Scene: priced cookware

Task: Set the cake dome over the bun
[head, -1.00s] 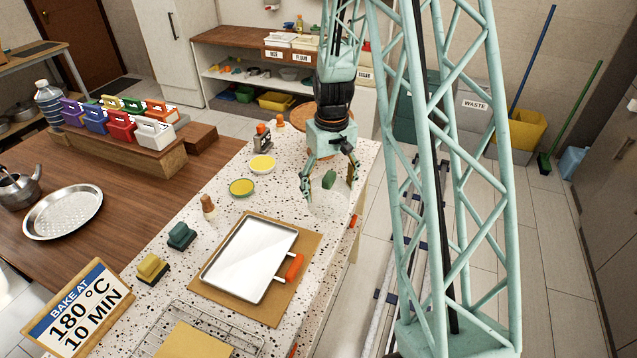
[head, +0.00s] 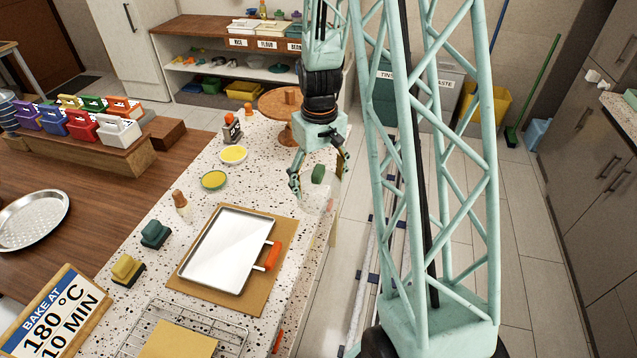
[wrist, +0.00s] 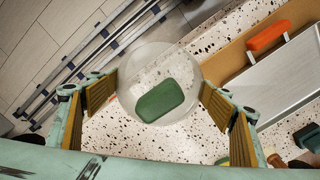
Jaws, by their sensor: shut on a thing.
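My gripper (head: 320,172) is above the right edge of the speckled worktop, fingers pointing down. Its two tan-padded fingers (wrist: 158,102) are shut on opposite sides of the clear cake dome (wrist: 186,62), which shows as a pale round outline in the wrist view. A dark green block, seemingly the dome's handle (wrist: 160,101), lies between the fingers; it also shows in the head view (head: 318,173). The dome is faint in the head view. A round wooden stand (head: 268,103) stands at the worktop's far end. A small brown piece (head: 291,96) is on it, possibly the bun; I cannot be sure.
A metal tray (head: 225,252) with an orange handle lies on a brown board nearer the front. Yellow bowls (head: 213,180), a grater-like item (head: 231,128) and a cork-topped bottle (head: 181,202) line the left side. The worktop between gripper and stand looks mostly clear.

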